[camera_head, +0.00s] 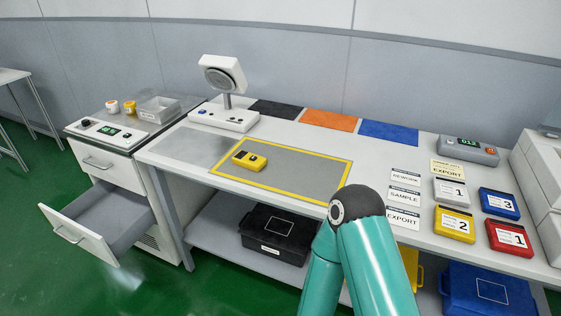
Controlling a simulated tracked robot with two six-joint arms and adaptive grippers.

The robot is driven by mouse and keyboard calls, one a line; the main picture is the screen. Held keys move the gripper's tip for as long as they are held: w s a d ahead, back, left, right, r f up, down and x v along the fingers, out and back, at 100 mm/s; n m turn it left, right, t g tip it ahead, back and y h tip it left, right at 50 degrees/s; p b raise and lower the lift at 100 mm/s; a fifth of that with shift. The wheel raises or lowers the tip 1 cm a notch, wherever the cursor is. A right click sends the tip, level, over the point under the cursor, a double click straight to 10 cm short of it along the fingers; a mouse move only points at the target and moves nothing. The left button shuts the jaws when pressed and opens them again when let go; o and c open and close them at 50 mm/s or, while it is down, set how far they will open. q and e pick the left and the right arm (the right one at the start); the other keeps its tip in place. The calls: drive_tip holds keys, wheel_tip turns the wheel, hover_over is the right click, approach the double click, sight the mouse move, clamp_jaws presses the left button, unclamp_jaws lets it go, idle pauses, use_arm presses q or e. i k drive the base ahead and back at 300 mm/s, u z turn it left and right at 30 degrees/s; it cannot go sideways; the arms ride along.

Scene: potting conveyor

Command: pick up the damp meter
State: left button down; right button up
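No label names a damp meter. A small yellow block-shaped device (249,160) with a dark patch on top lies on the grey mat (305,177) with a yellow border. Neither of my grippers is in view. Only a bent teal part of my own arm shows at the bottom centre, over the front of the bench.
Yellow, grey, blue and red numbered cases and label cards lie at the bench's right. A white instrument (223,116) with a round head stands at the back left. An open drawer (97,215) juts out at the left. A black case (278,235) sits on the lower shelf.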

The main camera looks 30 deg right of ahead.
sight(255, 162)
drive_tip(key=z, duration=0.15)
drive_tip(key=i, duration=1)
drive_tip(key=u, duration=0.05)
